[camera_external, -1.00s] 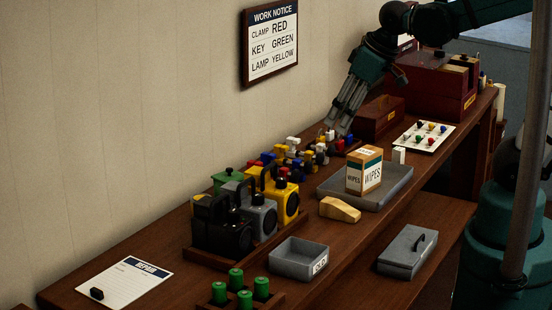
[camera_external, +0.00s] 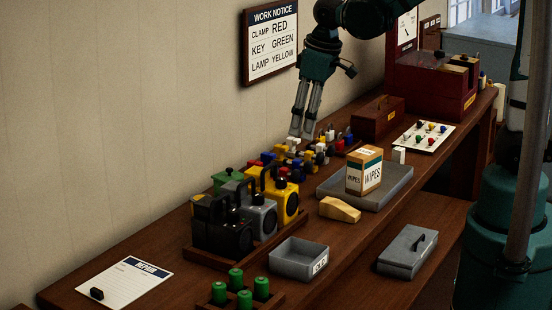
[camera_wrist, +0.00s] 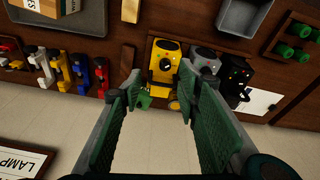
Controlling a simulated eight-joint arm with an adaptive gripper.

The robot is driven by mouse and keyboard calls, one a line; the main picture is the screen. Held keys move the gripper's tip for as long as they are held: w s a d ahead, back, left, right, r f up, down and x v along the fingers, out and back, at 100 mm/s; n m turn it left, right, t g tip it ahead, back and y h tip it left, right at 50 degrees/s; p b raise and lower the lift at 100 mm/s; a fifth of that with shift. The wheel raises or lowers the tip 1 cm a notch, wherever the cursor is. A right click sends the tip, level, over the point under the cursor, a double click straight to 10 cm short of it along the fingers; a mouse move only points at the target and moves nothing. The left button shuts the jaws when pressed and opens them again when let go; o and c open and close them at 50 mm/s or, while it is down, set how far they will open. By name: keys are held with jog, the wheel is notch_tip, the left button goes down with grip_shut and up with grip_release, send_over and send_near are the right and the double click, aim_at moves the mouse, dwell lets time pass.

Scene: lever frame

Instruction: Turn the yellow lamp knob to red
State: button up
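The yellow lamp (camera_external: 286,207) stands upright in a wooden tray (camera_external: 225,264), at the right end of a row with a grey lamp (camera_external: 262,217) and a black lamp (camera_external: 222,235). In the wrist view, the yellow lamp (camera_wrist: 166,52) lies just beyond my fingertips, with a dark round knob (camera_wrist: 165,63) on its face. The knob's setting is too small to read. My gripper (camera_external: 302,134) is open and empty above the back of the bench; its spread fingers also show in the wrist view (camera_wrist: 160,76).
Several coloured clamps (camera_external: 318,152) stand near my gripper. A green object (camera_external: 227,178) sits behind the lamps. A wipes box (camera_external: 363,172) stands on a grey tray (camera_external: 390,188). The work notice (camera_external: 270,42) on the wall reads clamp red, key green, lamp yellow.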

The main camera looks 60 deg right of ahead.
jog(key=g+p, duration=0.2)
jog(key=p, duration=0.1)
send_near(281, 178)
jog(key=shift+a+f+n, duration=0.2)
jog(key=shift+f+n, duration=0.25)
jog(key=shift+n, duration=0.05)
jog(key=shift+f, duration=0.1)
jog(key=shift+f, duration=3.8)
jog(key=c, duration=0.9)
